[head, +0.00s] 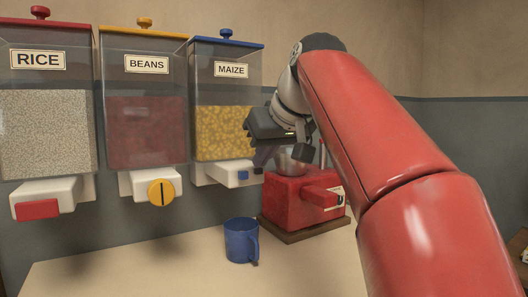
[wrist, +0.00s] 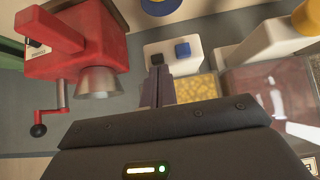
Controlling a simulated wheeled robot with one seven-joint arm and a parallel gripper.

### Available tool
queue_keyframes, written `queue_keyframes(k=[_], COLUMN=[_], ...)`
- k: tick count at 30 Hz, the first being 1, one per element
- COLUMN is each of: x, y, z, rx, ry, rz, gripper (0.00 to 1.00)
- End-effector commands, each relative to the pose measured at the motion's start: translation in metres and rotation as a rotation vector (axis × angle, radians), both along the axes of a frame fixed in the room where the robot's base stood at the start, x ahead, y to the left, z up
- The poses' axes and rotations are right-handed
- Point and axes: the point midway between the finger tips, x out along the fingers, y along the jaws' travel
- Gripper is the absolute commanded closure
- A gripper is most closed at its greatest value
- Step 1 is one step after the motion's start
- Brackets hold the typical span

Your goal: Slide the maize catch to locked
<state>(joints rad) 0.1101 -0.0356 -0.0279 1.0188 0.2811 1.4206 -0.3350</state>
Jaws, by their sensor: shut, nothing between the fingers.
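The maize dispenser (head: 226,99) has a blue lid and a "MAIZE" label. On its white outlet block (head: 222,171) is a small blue catch (head: 243,175), with a dark mark (head: 257,171) to its right. In the wrist view the blue catch (wrist: 182,49) sits to the right of the dark mark (wrist: 157,59). My gripper (head: 260,160) is shut and empty, just above the block's right end. In the wrist view my gripper's tips (wrist: 158,70) are close to the dark mark, left of the catch. I cannot tell whether they touch the block.
A red grinder (head: 285,203) with a metal hopper stands right of the outlet, close to my gripper. A blue mug (head: 241,241) stands on the counter below. The beans dispenser (head: 146,110) and rice dispenser (head: 44,120) hang to the left. The counter's left front (head: 130,275) is clear.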

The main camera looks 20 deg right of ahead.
Motion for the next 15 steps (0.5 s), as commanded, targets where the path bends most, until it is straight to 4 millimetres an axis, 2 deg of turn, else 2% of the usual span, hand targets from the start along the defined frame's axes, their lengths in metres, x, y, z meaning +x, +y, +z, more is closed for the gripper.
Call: queue_keyframes(k=[6,12,15], x=[0.0,0.0,0.0], y=[0.0,0.0,0.0], z=[-0.001,-0.026,-0.028], rx=[0.0,0.001,0.001], ry=[0.0,0.002,0.002], rz=[0.0,0.0,0.0], gripper=[1.0,1.0,1.0])
